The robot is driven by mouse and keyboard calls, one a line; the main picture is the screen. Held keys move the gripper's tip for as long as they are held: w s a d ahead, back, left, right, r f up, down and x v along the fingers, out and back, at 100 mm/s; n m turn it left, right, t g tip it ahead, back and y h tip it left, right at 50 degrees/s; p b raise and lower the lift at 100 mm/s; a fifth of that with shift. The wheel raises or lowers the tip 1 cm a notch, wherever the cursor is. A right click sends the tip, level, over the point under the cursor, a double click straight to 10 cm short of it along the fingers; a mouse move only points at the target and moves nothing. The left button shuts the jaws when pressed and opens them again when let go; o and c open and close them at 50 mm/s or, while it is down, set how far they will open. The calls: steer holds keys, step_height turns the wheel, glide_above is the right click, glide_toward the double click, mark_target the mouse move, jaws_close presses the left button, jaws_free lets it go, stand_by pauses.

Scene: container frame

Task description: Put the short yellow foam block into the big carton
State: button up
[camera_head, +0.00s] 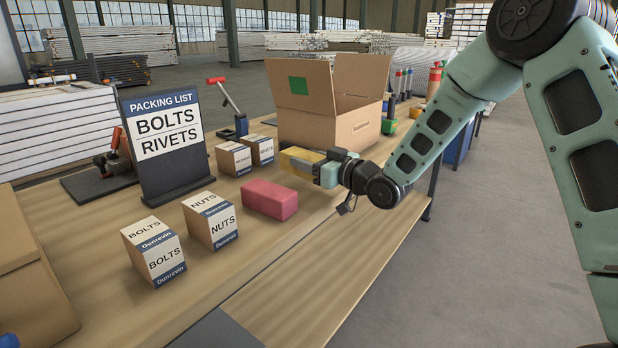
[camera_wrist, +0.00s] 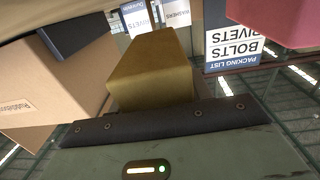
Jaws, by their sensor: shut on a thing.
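The short yellow foam block (camera_head: 299,160) is held in my gripper (camera_head: 318,168), just above the workbench. It fills the middle of the wrist view (camera_wrist: 152,72), in front of the dark jaw edge. My gripper is shut on it. The big carton (camera_head: 330,128) stands open behind the block, flaps raised, with a green square on one flap. Its inside is hidden from the head camera. In the wrist view the carton (camera_wrist: 62,90) is at the left, beside the block.
A red foam block (camera_head: 270,200) lies on the bench in front of my gripper. The bench's right edge is near my arm.

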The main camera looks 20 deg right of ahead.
mark_target(309, 175)
steer(key=shift+f, duration=2)
steer(key=shift+f+b, duration=0.2)
steer(key=shift+b, duration=0.15)
steer(key=o, duration=0.9)
steer(key=shift+o, duration=0.2)
steer(key=shift+r, duration=0.1)
steer(key=v, duration=1.7)
steer(key=shift+f, duration=0.3)
